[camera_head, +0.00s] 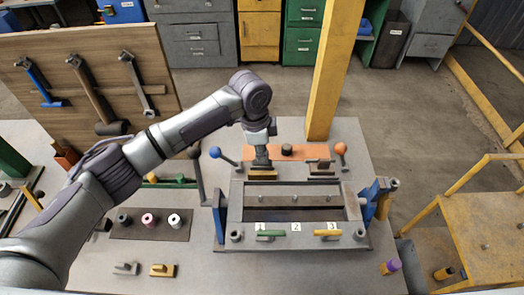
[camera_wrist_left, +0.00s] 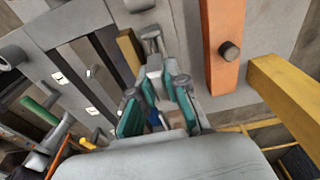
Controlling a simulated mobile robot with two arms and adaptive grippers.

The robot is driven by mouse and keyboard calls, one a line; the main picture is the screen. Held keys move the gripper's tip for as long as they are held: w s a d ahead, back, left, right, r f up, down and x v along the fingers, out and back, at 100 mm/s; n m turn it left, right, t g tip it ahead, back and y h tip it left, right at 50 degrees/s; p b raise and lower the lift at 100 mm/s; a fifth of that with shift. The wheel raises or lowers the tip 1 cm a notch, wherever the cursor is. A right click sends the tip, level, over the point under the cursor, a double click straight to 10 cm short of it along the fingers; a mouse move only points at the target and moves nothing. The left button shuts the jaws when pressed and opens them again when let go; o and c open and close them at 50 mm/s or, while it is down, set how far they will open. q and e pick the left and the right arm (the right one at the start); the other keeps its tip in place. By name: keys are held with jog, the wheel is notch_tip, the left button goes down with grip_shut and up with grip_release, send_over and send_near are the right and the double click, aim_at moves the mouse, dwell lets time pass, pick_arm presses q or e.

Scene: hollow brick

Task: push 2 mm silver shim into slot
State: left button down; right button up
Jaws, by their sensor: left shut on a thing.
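My left gripper (camera_head: 262,157) comes down over the back left of the grey fixture (camera_head: 235,212). Its teal-lined fingers (camera_wrist_left: 158,100) are shut, with a gold-coloured block (camera_head: 262,173) at their tips; the block also shows in the left wrist view (camera_wrist_left: 130,48). The exact grip is hidden. A silver-grey handled piece (camera_head: 322,167) sits at the fixture's back right, apart from the gripper. A long slotted plate (camera_head: 294,195) lies across the middle. A loose silver handled piece (camera_head: 126,268) lies on the table at the front left. My right gripper is not in view.
Labels 1, 2 and 3 mark the fixture's front edge, with a green handle (camera_head: 270,233) and a yellow handle (camera_head: 327,233). A yellow post (camera_head: 335,70) stands behind the orange plate (camera_head: 308,152).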

pick_arm(q)
jog(key=shift+f, duration=0.7)
jog(key=c, duration=1.1)
grip_release()
jog(key=shift+r, duration=0.1)
jog(key=r, duration=0.4)
jog(key=a+r, duration=0.1)
jog(key=r, duration=0.6)
jog(key=shift+a+r, duration=0.2)
jog(key=shift+r, duration=0.2)
jog(key=shift+f, duration=0.1)
